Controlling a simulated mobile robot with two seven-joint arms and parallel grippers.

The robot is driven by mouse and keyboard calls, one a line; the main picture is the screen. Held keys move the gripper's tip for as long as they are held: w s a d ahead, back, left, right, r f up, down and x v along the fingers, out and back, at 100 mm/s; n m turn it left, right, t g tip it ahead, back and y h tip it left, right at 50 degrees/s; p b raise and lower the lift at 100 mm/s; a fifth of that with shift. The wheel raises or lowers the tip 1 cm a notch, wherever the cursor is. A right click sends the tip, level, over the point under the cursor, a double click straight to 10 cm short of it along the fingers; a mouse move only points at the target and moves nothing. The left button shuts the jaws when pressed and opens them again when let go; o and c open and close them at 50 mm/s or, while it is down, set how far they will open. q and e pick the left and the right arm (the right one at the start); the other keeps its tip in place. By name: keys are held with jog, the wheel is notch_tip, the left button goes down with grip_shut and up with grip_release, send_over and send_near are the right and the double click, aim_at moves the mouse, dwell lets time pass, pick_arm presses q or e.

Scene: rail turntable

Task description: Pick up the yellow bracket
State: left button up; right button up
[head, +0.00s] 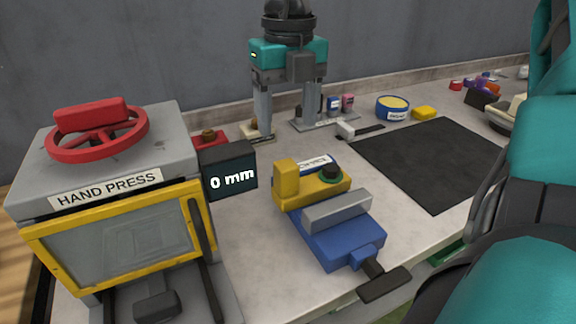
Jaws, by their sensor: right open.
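The yellow bracket (309,192) looks L-shaped, with a raised block at its left end and a dark round part ringed in green near its right end. It sits at the back of the blue vise (338,240), behind the vise's grey jaw bar (337,211). I cannot tell whether the jaw grips it. My right gripper (284,128) points down beyond the bracket, up and slightly left in the picture, with its fingers apart and nothing seen between them. It is clear of the bracket. My left gripper is not in view.
The hand press (118,185) with its red wheel and 0 mm display (231,178) stands close on the left. A black mat (432,160) lies on the right. A blue tin (392,107) and a small yellow block (424,113) stand behind it. My arm covers the right side.

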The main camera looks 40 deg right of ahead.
aim_at(286, 164)
notch_tip(286, 164, down, 7)
jog(key=shift+s, duration=0.15)
jog(key=shift+w+f, duration=0.15)
jog(key=shift+f, duration=1.25)
jog(key=shift+w+f, duration=0.1)
jog(key=shift+f, duration=1.3)
grip_shut()
